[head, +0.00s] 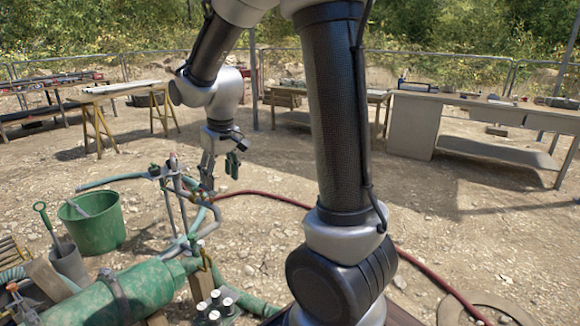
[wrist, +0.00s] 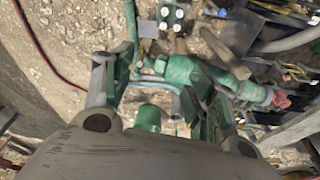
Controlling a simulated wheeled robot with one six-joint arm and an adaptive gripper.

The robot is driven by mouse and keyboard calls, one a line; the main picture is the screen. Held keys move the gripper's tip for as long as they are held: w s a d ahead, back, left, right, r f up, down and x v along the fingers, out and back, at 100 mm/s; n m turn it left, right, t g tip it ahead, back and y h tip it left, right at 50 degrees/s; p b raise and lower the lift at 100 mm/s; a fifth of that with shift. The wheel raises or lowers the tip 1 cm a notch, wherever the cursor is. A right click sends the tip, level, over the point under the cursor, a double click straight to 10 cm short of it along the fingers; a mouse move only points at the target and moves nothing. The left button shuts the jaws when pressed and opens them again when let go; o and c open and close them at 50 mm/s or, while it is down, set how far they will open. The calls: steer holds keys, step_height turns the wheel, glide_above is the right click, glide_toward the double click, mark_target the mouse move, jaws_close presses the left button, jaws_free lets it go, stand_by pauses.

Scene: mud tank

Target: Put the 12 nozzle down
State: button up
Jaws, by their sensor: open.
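My gripper (head: 221,172) hangs pointing down above the ground, just right of the pipe stand (head: 180,200) in the head view. In the wrist view its two fingers (wrist: 155,95) are spread apart. A green rounded part (wrist: 148,118) shows between them, but I cannot tell whether it touches either finger. I cannot make out a mark that identifies the 12 nozzle.
A green tank (head: 130,290) lies at lower left, near a green bucket (head: 92,225). A red hose (head: 255,196) crosses the gravel. A grey workbench (head: 412,125) stands at back right, trestle tables at back left. Gravel at the right middle is open.

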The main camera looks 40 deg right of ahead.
steer(key=s+d+r, duration=0.1)
steer(key=s+r, duration=0.2)
steer(key=s, duration=0.5)
steer(key=s+d+r+m+t, duration=0.1)
steer(key=s+d+r, duration=0.1)
steer(key=s, duration=0.5)
steer(key=s+d+r, duration=0.2)
steer(key=s+r, duration=0.2)
steer(key=s, duration=0.4)
steer(key=shift+s+t, duration=0.35)
steer(key=shift+t, duration=0.05)
